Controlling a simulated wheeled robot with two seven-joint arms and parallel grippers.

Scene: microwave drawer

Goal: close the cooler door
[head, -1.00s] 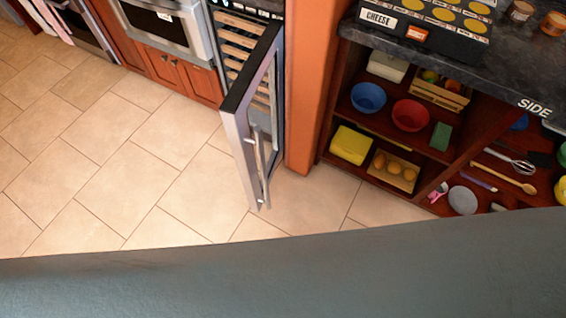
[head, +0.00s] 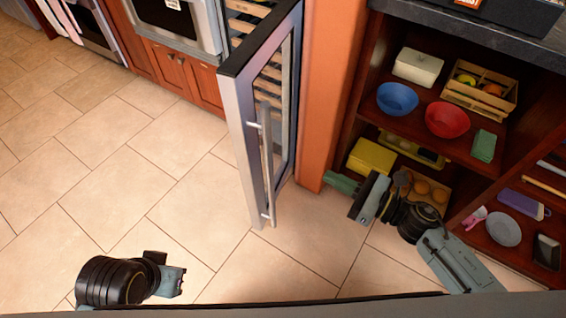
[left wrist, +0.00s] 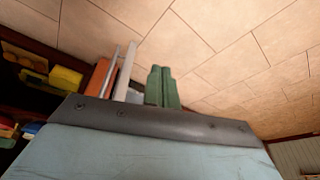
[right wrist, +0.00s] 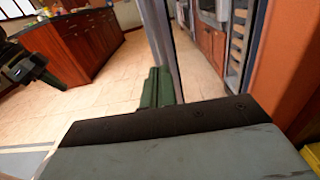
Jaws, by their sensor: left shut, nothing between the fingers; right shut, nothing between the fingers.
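The cooler door (head: 262,120), a silver frame with dark glass and a long bar handle (head: 267,165), stands open toward me. The cooler (head: 240,20) with its wooden racks is behind it, and the racks also show in the right wrist view (right wrist: 239,45). My right gripper (head: 343,184) is shut and empty, right of the door near the foot of the orange panel. Its green fingers (right wrist: 157,88) show together in the right wrist view, in front of the door's edge (right wrist: 161,40). My left gripper is low at the left, apart from the door; its green fingers (left wrist: 162,87) are shut and empty.
An orange panel (head: 335,90) stands right of the cooler. Farther right, dark red shelves hold a blue bowl (head: 397,98), a red bowl (head: 447,119) and a yellow box (head: 371,158), close to my right arm. The tiled floor (head: 120,185) left of the door is clear.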

